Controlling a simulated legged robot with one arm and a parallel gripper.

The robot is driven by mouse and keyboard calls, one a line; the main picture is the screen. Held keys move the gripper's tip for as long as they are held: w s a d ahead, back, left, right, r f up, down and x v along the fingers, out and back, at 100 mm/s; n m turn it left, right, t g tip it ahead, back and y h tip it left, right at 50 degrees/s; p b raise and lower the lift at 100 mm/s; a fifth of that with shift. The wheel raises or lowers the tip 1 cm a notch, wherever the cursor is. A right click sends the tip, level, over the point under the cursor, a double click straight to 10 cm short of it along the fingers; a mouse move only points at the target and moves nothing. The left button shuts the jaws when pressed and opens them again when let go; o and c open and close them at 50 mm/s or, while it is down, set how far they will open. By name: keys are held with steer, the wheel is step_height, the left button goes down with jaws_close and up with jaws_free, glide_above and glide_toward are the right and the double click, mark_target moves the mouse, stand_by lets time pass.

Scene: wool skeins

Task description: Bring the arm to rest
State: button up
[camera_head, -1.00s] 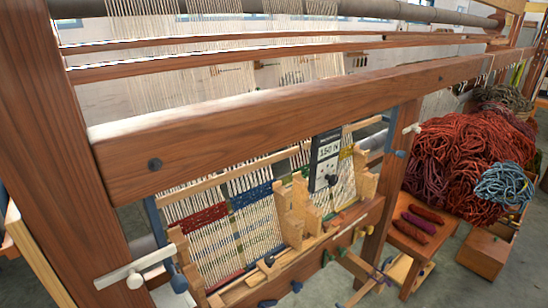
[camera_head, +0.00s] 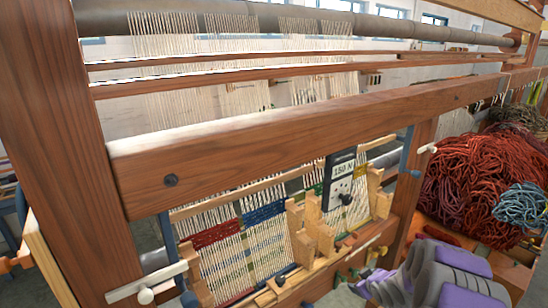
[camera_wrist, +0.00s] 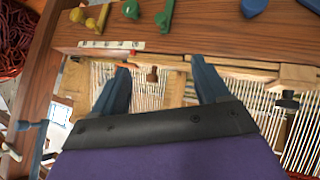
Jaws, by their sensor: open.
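My gripper (camera_wrist: 160,70) shows in the wrist view with its two blue fingers spread apart and nothing between them. Behind the fingers are pale warp threads (camera_wrist: 150,92) and a wooden beam (camera_wrist: 200,32) of the loom. In the head view my grey and purple arm reaches in at the lower right, in front of the loom's lower right part. The fingertips are hard to make out there.
The loom's thick crossbeam (camera_head: 290,137) spans the head view. A dark gauge marked 150 N (camera_head: 339,182) stands by the small weaving frame. Red wool (camera_head: 475,180) and a blue skein (camera_head: 522,205) are piled at right. Coloured pegs (camera_wrist: 165,16) line the beam.

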steer(key=s+a+r+m+g+h, duration=0.1)
steer(key=s+a+r+m+g, duration=0.15)
steer(key=s+r, duration=0.55)
steer(key=s+a+r+m+g+h, duration=0.1)
steer(key=s+a+r+g+h, duration=0.15)
steer(key=s+r, duration=0.6)
steer(key=s+a+r+m+g+y, duration=0.1)
steer(key=s+a+g, duration=0.1)
steer(key=s, duration=0.9)
steer(key=s+a+r+m+g, duration=0.1)
steer(key=s+a, duration=0.4)
steer(key=s, duration=0.5)
steer(key=s+a+r+m+g+y, duration=0.1)
steer(key=s+a+r+g, duration=0.2)
steer(key=s, duration=0.8)
steer(key=shift+s+a+y, duration=0.35)
steer(key=shift+a, duration=0.15)
steer(key=shift+r, duration=0.1)
